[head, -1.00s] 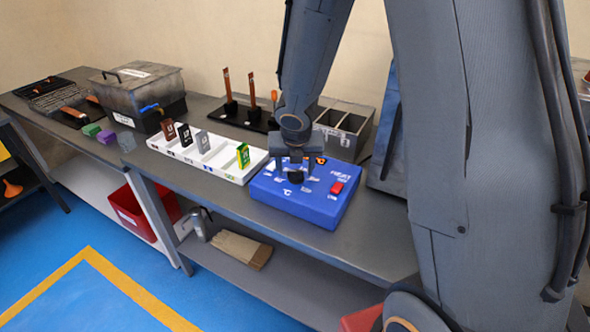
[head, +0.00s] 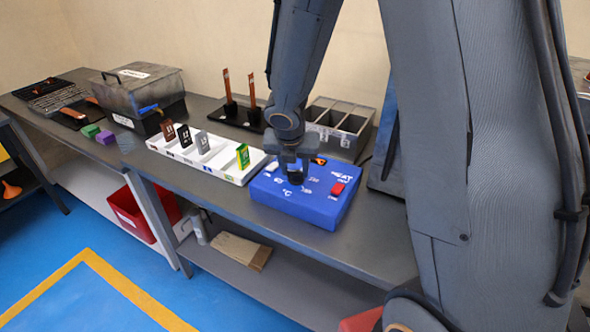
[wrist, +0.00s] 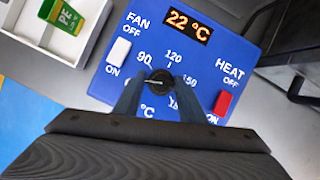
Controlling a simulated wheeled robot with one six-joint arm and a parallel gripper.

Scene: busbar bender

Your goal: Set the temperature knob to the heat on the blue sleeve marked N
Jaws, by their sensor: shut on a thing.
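The temperature knob (wrist: 158,80) is a black round dial on the blue heater box (head: 318,215). My gripper (wrist: 158,84) is shut on the knob from above, with one finger on each side. The white pointer line on the knob points to the left in the wrist view, just below the 90 mark. The 120 and 150 marks show too; other numbers are partly hidden by my fingers. The display (wrist: 188,24) reads 22 °C. I cannot make out a blue sleeve marked N in either view.
A red HEAT switch (wrist: 222,103) and a white FAN switch (wrist: 117,50) flank the knob. A grey divided bin (head: 340,138) stands behind. Bench space in front is narrow.

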